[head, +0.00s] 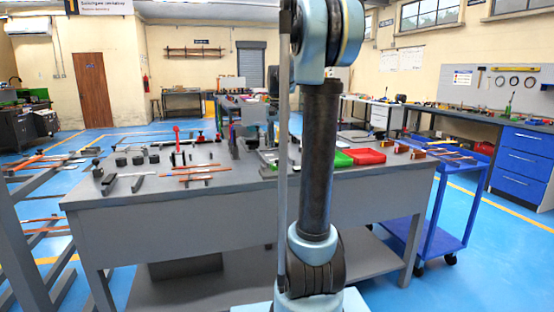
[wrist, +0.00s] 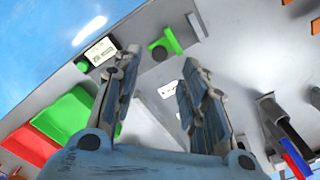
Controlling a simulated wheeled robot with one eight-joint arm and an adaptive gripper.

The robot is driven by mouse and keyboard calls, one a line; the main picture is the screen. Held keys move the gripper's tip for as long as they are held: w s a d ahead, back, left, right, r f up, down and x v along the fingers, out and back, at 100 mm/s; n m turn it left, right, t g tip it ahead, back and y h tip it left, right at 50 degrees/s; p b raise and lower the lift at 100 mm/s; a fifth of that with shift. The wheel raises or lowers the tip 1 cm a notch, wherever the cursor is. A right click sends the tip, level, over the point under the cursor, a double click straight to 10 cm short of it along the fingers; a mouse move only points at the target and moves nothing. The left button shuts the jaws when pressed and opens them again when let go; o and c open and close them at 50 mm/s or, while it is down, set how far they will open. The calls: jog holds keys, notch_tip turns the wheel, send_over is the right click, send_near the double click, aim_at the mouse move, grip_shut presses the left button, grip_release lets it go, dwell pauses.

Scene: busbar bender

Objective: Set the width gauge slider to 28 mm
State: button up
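In the wrist view my gripper (wrist: 158,68) is open, with its two fingers apart and nothing between them. Beyond the fingertips is a bright green block (wrist: 167,42) with a dark round knob (wrist: 159,53) on a grey surface; it looks like the width gauge slider, but I cannot be sure. A small display with dark marks (wrist: 100,51) lies to its left, its reading too small to make out. A pale label (wrist: 168,90) shows between the fingers. In the head view my arm hides part of the bench, and neither gripper nor slider can be made out.
The grey workbench (head: 170,221) carries a green tray (head: 342,159) and a red tray (head: 366,156). The green tray (wrist: 72,112) and red tray (wrist: 30,144) lie left of my gripper in the wrist view. A blue cart (head: 447,207) stands right of the bench.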

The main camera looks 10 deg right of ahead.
jog(key=shift+f, duration=3.05)
jog(key=shift+c, duration=0.5)
grip_shut()
